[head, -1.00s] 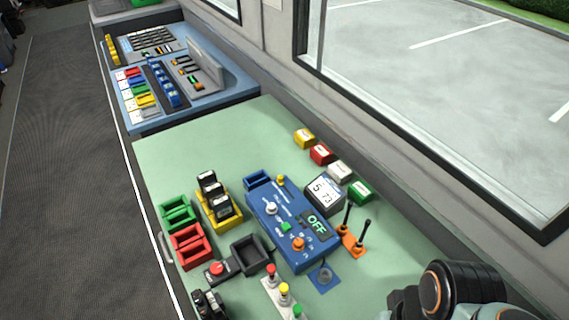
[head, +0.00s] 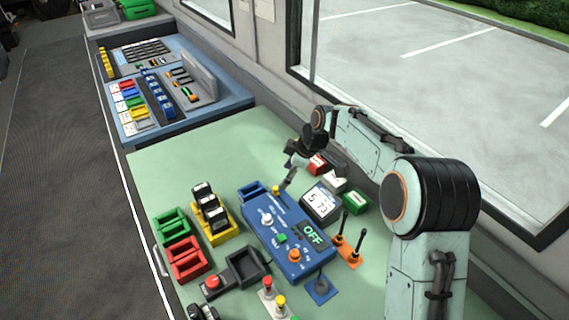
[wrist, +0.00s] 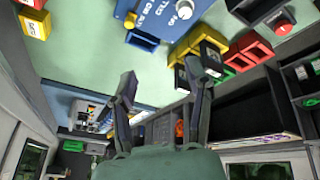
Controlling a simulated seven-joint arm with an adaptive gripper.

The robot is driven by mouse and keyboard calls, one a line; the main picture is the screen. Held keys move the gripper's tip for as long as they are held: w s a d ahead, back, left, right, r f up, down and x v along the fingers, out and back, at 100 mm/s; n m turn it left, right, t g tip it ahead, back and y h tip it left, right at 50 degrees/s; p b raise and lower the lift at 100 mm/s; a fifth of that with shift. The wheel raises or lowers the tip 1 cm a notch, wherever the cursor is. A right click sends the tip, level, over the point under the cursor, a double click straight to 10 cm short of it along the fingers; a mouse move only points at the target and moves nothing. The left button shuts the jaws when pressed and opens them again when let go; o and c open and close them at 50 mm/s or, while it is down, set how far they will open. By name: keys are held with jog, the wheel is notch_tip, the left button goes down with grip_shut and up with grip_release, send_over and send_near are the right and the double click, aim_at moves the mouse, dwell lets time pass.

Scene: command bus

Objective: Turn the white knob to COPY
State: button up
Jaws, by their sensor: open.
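The white knob (head: 267,219) sits on the upper part of the blue control box (head: 262,238), whose display (head: 313,234) reads OFF. The knob also shows at the top edge of the wrist view (wrist: 184,10). The small labels around it are too fine to read, so I cannot tell where it points. My gripper (head: 290,166) is in the air near the far end of the blue box, apart from the knob. In the wrist view its two fingers (wrist: 161,74) are spread wide with nothing between them.
An orange knob (head: 294,256) and a green button (head: 281,238) share the box. A clock display (head: 321,201) and orange levers (head: 350,245) stand to its right. A yellow holder (head: 213,235) with black devices stands left. The green tabletop behind is clear.

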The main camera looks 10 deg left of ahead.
jog(key=g, duration=0.2)
send_near(268, 217)
jog(key=shift+x, duration=1.2)
jog(key=x, duration=0.6)
jog(key=shift+a+f, duration=0.1)
jog(key=shift+f, duration=0.15)
grip_shut()
